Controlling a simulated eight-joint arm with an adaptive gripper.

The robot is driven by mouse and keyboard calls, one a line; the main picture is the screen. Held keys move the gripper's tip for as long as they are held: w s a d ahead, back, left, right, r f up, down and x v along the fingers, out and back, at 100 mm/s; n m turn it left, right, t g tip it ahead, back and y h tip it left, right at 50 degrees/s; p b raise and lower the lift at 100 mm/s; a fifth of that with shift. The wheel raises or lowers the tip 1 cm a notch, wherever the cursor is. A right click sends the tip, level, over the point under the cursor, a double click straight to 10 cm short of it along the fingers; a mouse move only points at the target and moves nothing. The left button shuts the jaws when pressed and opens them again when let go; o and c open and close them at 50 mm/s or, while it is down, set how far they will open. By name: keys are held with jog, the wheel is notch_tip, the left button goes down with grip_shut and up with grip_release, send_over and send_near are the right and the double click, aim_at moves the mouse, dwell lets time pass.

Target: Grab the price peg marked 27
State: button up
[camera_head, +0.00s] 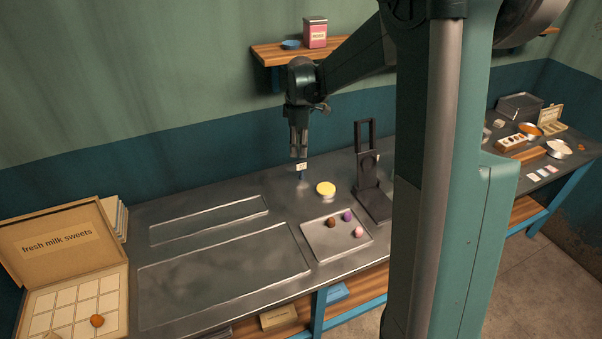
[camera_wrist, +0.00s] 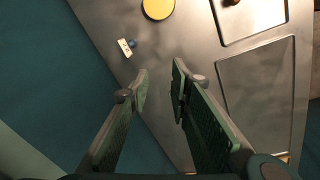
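My gripper (camera_head: 299,155) points down just above the peg in the head view. In the wrist view my gripper (camera_wrist: 159,82) is open, with a clear gap between its fingers and nothing between them.
A yellow disc (camera_head: 326,188) lies right of the peg. A dark upright stand (camera_head: 373,200) is further right. A shallow tray (camera_head: 316,246) holds a few small sweets. A sweets box (camera_head: 62,234) stands open at left. The wall is close behind the peg.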

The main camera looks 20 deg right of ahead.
jog(key=w+d+f+n+g+p, duration=0.1)
jog(key=w+d+f+n, duration=0.1)
jog(key=w+d+f, duration=0.3)
jog(key=n+p, duration=0.3)
send_over(302, 164)
jog(key=shift+w+a+f, duration=0.1)
jog(key=shift+f, duration=1.05)
jog(key=shift+w+a+f, duration=0.1)
jog(key=shift+f, duration=1)
jog(key=shift+f, duration=1.3)
jog(key=shift+d+f+p, duration=0.15)
jog(key=shift+f+p, duration=0.35)
jog(key=shift+f, duration=2.1)
grip_shut()
